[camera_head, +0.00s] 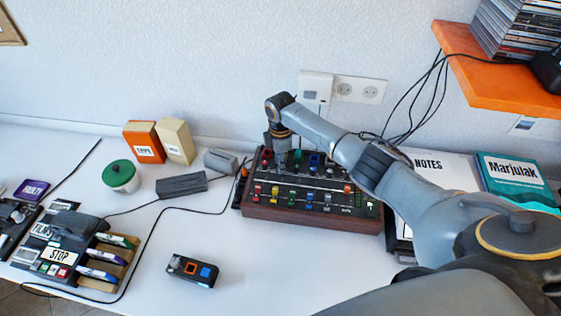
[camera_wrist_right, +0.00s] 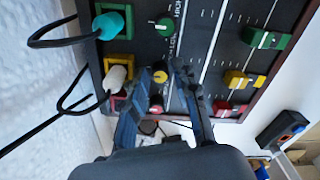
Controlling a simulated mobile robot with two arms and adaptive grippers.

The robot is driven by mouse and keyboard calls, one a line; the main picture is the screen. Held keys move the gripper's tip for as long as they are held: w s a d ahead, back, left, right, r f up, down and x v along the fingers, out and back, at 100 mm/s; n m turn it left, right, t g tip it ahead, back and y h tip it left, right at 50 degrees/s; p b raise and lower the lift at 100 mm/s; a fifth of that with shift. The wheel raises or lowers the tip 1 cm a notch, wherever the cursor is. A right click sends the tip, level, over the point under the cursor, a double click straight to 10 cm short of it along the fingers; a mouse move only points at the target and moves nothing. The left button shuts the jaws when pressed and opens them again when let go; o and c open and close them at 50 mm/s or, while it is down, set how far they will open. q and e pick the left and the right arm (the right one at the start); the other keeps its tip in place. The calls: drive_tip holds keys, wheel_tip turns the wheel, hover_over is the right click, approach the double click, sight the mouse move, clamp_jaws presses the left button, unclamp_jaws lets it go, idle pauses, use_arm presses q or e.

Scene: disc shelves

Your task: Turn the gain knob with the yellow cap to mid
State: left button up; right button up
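The mixer (camera_head: 310,216) is a dark panel in a wooden frame at the middle of the table. My right gripper (camera_head: 283,150) points down over its back left part. I cannot tell whether the fingers touch any knob. The knob's pointer is not readable. My left gripper is not in view.
Cable plugs with teal (camera_wrist_right: 113,22) and white (camera_wrist_right: 116,78) bodies stand along the mixer's back edge. Slider caps in green (camera_wrist_right: 268,39) and yellow (camera_wrist_right: 238,80) are nearby. A small black box (camera_head: 192,271) lies in front left. An orange shelf (camera_head: 500,75) is at upper right.

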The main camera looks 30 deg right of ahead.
drive_tip(key=shift+o, duration=0.3)
drive_tip(key=shift+r, duration=0.1)
drive_tip(key=shift+r, duration=3.9)
